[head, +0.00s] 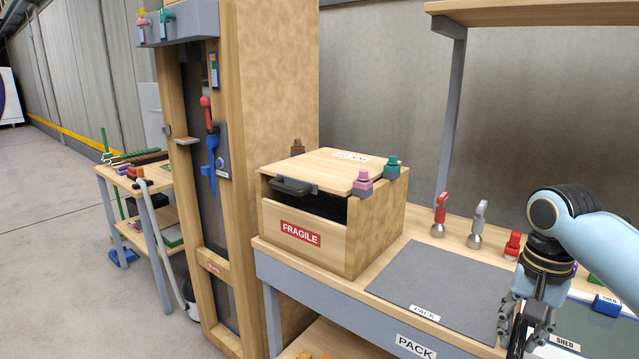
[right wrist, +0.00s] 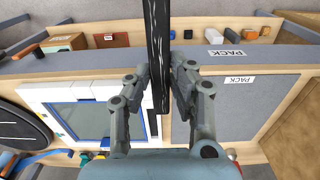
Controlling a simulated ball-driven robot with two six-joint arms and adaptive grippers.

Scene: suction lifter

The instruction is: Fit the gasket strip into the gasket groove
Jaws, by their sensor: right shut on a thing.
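My right gripper (head: 519,332) points down at the lower right of the head view, over the right part of the bench. In the right wrist view the gripper (right wrist: 160,75) is shut on a long black strip (right wrist: 158,28) with pale streaks, which I take as the gasket strip. The strip runs from between the fingers up past the top edge of that view. A white frame with a blue-edged grey panel (right wrist: 85,120) lies left of the fingers. I cannot pick out the gasket groove with certainty. My left gripper is not in view.
A wooden box (head: 301,237) marked FRAGILE stands at the bench's left end. The grey PACK mat (head: 430,279) is clear. Red (head: 440,214) and grey (head: 478,224) upright tools stand behind it. A tall wooden cabinet (head: 262,120) and a side table (head: 135,183) are farther left.

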